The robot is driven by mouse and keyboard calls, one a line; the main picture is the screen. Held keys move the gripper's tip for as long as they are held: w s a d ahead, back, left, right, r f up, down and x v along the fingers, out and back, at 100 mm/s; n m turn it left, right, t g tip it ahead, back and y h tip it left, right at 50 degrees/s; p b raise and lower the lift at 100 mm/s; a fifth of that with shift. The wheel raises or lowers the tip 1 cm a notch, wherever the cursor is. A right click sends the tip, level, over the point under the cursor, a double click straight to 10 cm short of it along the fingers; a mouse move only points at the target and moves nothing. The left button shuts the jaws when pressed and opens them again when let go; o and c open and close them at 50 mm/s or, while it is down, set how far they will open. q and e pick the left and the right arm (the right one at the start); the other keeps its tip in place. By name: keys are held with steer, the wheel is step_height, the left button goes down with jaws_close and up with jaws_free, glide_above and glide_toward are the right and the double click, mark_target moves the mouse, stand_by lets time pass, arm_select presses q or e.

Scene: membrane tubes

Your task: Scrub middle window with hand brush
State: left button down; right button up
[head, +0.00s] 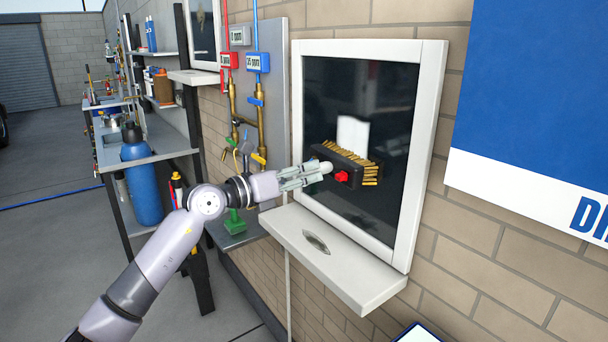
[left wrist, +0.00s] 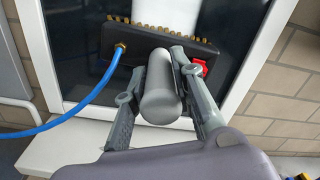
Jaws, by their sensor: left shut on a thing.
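The middle window (head: 395,110) is a dark pane in a white frame on the brick wall. The hand brush (head: 347,163) has a black body, yellow bristles and a red knob. It is in front of the pane; I cannot tell whether its bristles touch the glass. My left gripper (head: 318,172) is shut on the brush's grey handle. In the left wrist view the brush (left wrist: 140,40) lies across the dark pane (left wrist: 75,65), and the gripper's fingers (left wrist: 160,90) flank the handle. My right gripper is not in view.
A white sill (head: 345,265) with an oval slot juts out below the window. Left of it are a grey panel (head: 273,60) with pipes and valves, shelves and a blue gas cylinder (head: 143,180). A blue hose (left wrist: 85,105) runs from the brush. A blue and white sign (head: 540,90) hangs at right.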

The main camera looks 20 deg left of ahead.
arm_select(q)
step_height(320, 180, up, 2)
steer(key=shift+r+p, duration=0.1)
steer(key=shift+p, duration=0.35)
steer(key=shift+r+p, duration=0.3)
steer(key=shift+p, duration=0.05)
steer(key=shift+r+p, duration=0.9)
steer(key=shift+r, duration=0.15)
steer(key=shift+r+p, duration=1.3)
steer(key=shift+r, duration=0.1)
